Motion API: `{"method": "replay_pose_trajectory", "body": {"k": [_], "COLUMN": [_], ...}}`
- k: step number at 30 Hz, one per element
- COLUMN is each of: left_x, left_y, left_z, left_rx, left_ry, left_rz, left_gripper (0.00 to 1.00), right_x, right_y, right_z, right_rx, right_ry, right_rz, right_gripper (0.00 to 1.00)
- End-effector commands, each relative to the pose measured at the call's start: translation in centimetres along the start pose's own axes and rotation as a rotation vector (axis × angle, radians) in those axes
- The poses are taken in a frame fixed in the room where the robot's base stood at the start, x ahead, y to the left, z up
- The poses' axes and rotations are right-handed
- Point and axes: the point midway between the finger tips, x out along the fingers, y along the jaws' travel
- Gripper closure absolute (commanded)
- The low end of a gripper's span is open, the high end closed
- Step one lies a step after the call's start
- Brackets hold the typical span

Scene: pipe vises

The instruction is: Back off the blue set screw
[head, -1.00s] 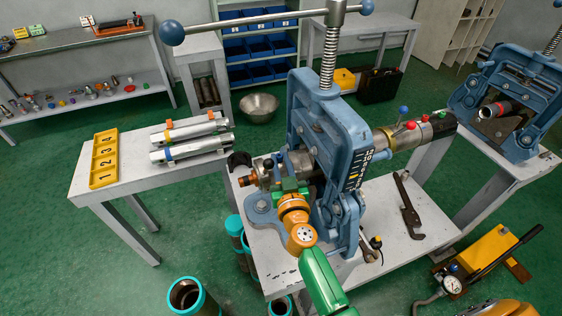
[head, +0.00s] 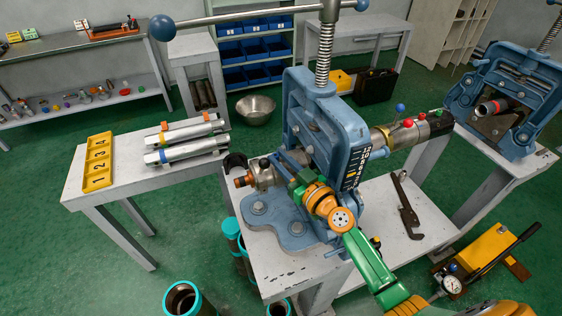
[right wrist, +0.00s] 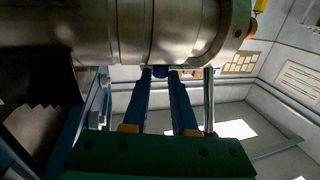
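A grey metal fitting (head: 262,176) with a copper-coloured end sits at the left side of the blue pipe vise (head: 325,125). In the right wrist view, the large metal cylinder (right wrist: 150,30) fills the top. A small blue screw head (right wrist: 161,72) shows under it. My right gripper (right wrist: 162,76) has its two dark fingers on either side of that blue head, tips close to the cylinder. Whether they press on it cannot be made out. In the head view, my right gripper (head: 299,176) is beside the fitting, its fingertips partly hidden. My left gripper is out of view.
The pipe (head: 385,137) runs out of the vise to the right, with blue and red knobs. A wrench (head: 405,207) lies on the bench. A yellow numbered tray (head: 98,160) stands on the left table. A second blue vise (head: 505,95) stands at right.

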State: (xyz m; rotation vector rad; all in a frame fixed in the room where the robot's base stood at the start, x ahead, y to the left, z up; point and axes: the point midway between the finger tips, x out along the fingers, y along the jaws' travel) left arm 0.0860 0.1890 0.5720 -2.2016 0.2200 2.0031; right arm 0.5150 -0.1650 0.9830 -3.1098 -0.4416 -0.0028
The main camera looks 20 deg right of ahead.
Motion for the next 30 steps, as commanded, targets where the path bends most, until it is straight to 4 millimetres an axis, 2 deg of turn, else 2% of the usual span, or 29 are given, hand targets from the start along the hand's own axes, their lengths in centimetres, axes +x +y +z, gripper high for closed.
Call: {"method": "replay_pose_trajectory", "body": {"k": [11, 14, 17, 19, 25, 30], "left_x": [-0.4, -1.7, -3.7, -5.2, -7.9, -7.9], "left_y": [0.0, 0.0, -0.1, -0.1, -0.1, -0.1], "left_z": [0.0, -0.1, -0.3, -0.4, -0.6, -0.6], "left_rx": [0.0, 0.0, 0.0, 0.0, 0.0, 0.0], "left_ry": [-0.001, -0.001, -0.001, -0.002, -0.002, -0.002], "left_rz": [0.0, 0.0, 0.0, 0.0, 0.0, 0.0], "left_gripper": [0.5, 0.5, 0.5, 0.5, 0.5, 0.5], "right_x": [0.0, 0.0, -0.2, -1.3, -4.1, -8.0], "right_y": [0.0, 0.0, -0.2, -0.9, -2.8, -5.4], "right_z": [-0.4, -2.1, -4.6, -6.1, -9.8, -11.1], "right_rx": [-0.001, -0.002, -0.002, 0.001, 0.003, 0.003], "right_ry": [0.0, 0.001, 0.0, -0.001, 0.001, -0.003], "right_rz": [0.001, 0.001, -0.001, 0.0, 0.001, 0.002], "right_gripper": [0.63, 0.63, 0.63, 0.63, 0.63, 0.63]}}
